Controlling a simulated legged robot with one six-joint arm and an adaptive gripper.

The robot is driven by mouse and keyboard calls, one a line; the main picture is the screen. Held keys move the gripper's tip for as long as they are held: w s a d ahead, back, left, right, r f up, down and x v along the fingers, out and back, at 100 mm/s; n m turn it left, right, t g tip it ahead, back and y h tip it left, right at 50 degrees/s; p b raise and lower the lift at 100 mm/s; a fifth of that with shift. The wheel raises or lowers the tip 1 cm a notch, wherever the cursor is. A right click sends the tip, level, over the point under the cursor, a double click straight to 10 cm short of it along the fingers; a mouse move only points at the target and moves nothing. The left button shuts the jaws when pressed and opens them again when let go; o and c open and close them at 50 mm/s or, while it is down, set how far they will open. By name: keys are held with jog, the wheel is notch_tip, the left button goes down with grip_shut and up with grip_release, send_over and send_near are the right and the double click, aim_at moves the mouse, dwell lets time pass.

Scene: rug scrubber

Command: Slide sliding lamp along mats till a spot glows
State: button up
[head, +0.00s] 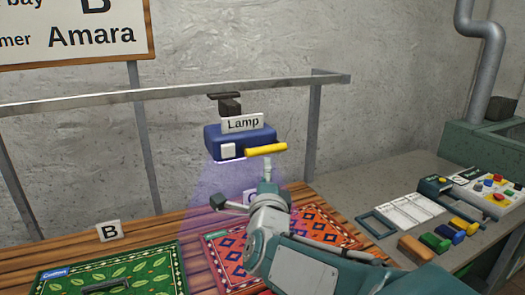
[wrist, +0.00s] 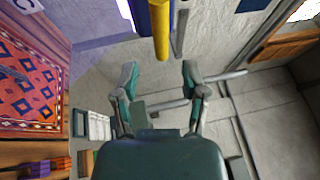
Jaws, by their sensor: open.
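The sliding lamp (head: 240,141) is a blue box labelled "Lamp", hung from a rail (head: 170,92) in the head view. Its yellow bar handle (head: 266,149) sticks out at the front right. A purple beam falls from it towards the green leaf-pattern mat (head: 110,280) and the red diamond-pattern mat (head: 318,226). No glowing spot is clear on the visible mat parts. My gripper (head: 242,183) is open and empty, just below the handle. In the wrist view the handle (wrist: 160,28) lies ahead, in line with the gap between my fingers (wrist: 159,70). My arm hides part of the red mat.
A card "B" (head: 109,231) stands behind the green mat; another card (head: 250,197) behind the red one is partly hidden. Rail posts (head: 314,132) stand behind the wooden table. A grey bench at right holds a control panel (head: 488,187), white sheet (head: 409,210) and coloured blocks (head: 435,242).

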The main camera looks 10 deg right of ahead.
aim_at(265, 151)
jog(key=x, duration=0.9)
jog(key=shift+w, duration=0.2)
jog(key=shift+f, duration=0.1)
grip_shut()
